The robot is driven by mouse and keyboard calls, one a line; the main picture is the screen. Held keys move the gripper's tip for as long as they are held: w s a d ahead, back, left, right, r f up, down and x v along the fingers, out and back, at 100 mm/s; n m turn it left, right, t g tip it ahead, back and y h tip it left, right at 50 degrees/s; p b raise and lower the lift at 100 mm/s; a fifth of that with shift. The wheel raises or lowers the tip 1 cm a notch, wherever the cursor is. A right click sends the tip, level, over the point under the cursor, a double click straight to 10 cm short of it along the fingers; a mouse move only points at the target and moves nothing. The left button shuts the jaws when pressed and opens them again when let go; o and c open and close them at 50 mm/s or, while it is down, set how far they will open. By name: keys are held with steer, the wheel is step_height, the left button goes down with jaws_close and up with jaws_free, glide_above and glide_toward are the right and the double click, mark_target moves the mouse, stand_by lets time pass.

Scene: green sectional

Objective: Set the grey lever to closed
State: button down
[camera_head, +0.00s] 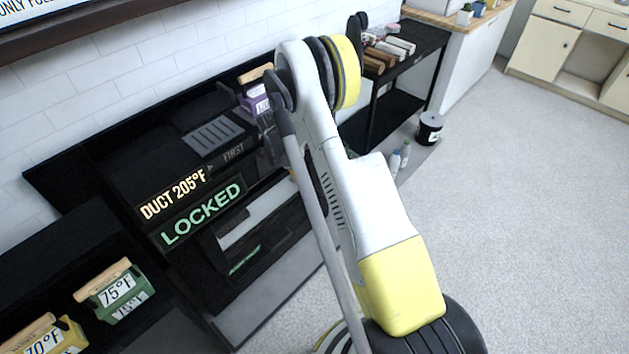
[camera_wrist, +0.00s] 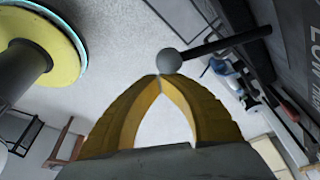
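In the wrist view, a grey ball knob (camera_wrist: 170,62) sits on the end of a dark rod (camera_wrist: 230,41) that runs out from a dark panel at the upper right; this looks like the grey lever. My gripper (camera_wrist: 159,77) has two yellow fingers that arch together, with their tips meeting right at the knob's lower left. The tips look shut with nothing between them. Whether they touch the knob or are just short of it, I cannot tell. In the head view my arm hides the gripper and the lever.
The black unit shows a "DUCT 205°F" sign (camera_head: 173,196) and a green "LOCKED" sign (camera_head: 202,214). A green 75°F container (camera_head: 117,291) stands at the lower left. A black side table (camera_head: 416,72) stands behind my arm. The floor (camera_head: 530,200) at right is clear.

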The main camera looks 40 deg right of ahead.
steer(key=shift+w+a, duration=0.2)
steer(key=shift+a, duration=0.9)
steer(key=shift+a, duration=0.1)
